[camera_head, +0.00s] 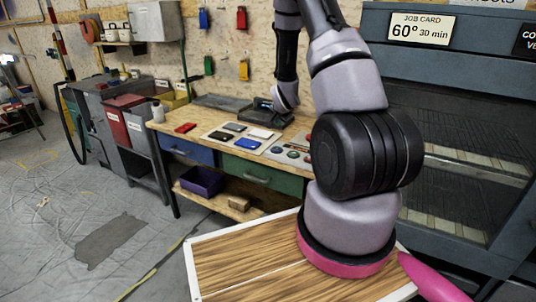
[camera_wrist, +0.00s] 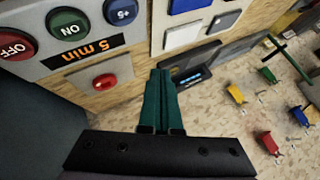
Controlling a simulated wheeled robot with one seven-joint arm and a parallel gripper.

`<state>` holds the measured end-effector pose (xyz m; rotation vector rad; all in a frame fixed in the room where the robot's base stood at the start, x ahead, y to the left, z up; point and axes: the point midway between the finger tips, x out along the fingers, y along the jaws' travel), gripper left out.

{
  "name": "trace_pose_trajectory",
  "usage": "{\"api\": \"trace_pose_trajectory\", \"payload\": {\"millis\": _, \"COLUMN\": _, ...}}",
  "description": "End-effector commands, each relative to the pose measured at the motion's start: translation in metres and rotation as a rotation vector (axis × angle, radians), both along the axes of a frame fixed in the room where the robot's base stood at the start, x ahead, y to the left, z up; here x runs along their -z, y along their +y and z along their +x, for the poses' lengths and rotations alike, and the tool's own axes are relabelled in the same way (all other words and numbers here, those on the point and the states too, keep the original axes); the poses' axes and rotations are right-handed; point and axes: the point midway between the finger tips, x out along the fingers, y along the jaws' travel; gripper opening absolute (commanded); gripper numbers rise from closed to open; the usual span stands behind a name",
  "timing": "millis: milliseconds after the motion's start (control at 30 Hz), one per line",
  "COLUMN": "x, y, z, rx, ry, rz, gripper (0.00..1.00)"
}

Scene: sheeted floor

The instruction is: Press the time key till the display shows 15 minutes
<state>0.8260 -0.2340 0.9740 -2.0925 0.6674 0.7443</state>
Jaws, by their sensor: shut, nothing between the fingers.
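In the wrist view, a pale panel carries a red OFF button (camera_wrist: 14,45), a green ON button (camera_wrist: 68,30) and a blue button (camera_wrist: 121,11) whose marking looks like "+5". An orange "5 min" readout (camera_wrist: 84,50) on black sits below them. A red button (camera_wrist: 104,82) is on a separate plate below the readout. My gripper (camera_wrist: 160,76) has its green fingers shut and empty, to the right of the red button. I cannot tell whether its tips touch anything. In the head view, the button panel (camera_head: 292,152) lies on the workbench, partly hidden by my arm.
A dark device with a small lit screen (camera_wrist: 192,76) is just beyond my fingertips. Flat coloured plates (camera_head: 243,138) lie on the workbench (camera_head: 185,141). A job card (camera_head: 421,28) reads 60° 30 min. Coloured tags (camera_head: 241,18) hang on the back wall.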

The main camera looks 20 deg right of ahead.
Motion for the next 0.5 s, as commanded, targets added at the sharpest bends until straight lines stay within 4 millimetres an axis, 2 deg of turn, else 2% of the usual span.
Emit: {"api": "trace_pose_trajectory", "payload": {"millis": 500, "x": 0.0087, "y": -0.0009, "z": 0.0002, "rx": 0.002, "ry": 0.000, "rz": 0.000, "gripper": 0.00}}
